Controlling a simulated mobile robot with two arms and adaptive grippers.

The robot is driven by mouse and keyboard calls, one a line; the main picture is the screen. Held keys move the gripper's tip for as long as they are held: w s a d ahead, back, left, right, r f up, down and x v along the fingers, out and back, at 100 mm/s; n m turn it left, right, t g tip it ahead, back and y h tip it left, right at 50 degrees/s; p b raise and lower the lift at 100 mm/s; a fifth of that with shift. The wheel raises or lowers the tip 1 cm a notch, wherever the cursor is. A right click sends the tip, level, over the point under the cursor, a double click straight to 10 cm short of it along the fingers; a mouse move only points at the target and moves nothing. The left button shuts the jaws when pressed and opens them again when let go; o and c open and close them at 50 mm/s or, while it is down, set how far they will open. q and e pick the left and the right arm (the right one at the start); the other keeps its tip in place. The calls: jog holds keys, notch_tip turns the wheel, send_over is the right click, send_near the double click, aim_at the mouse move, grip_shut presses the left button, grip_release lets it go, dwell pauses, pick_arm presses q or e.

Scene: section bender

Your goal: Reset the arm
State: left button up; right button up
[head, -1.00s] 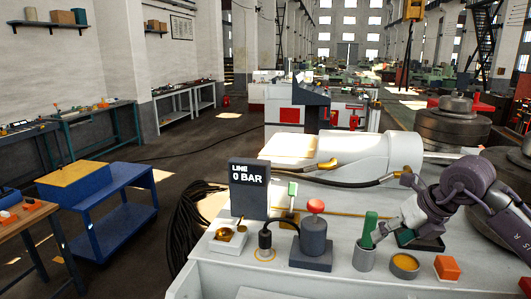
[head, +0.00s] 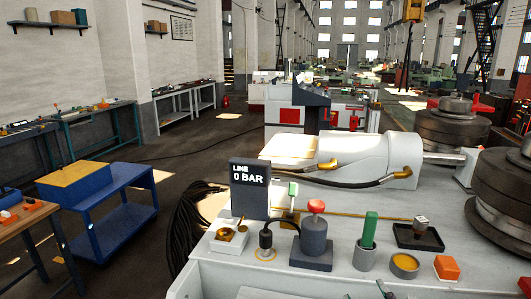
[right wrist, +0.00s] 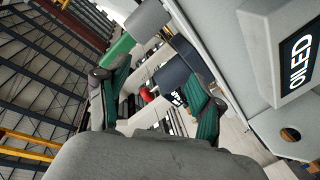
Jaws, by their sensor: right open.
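My right gripper (right wrist: 158,98) is open in the right wrist view, with nothing clearly held between its green-padded fingers. The right arm no longer covers the bench top in the head view; a small dark part shows at the bottom edge, too cropped to identify. My left gripper is not in view. A green bar (head: 370,229) stands upright in a grey cup (head: 366,254). A small grey piece (head: 421,224) is at the black tray (head: 419,240). A red-topped post (head: 315,230) stands left of the cup.
The machine bench (head: 220,272) carries a sign reading "LINE 0 BAR" (head: 249,188), a round yellow-filled dish (head: 404,266) and an orange block (head: 446,268). A large grey cylinder (head: 360,157) lies behind. A panel reading "OILED" (right wrist: 299,68) is close on the right in the wrist view.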

jog(key=s+f+m+g, duration=0.2)
jog(key=s+f+g, duration=0.5)
jog(key=s+f, duration=0.4)
jog(key=s+f+m+g, duration=0.2)
jog(key=s+f+g, duration=0.4)
jog(key=s+f, duration=0.5)
jog(key=s+f+g+b, duration=0.1)
jog(key=s+f, duration=0.2)
jog(key=f, duration=1.1)
jog(key=s+f+g+b, duration=0.1)
jog(key=s+f, duration=0.1)
jog(key=f, duration=1.2)
jog(key=s+d+f+g, duration=0.1)
jog(key=s+d+f, duration=0.1)
jog(key=s+f, duration=1.2)
jog(key=shift+s+d+f+y, duration=0.2)
jog(key=shift+s+d+y, duration=0.15)
jog(key=shift+s, duration=0.55)
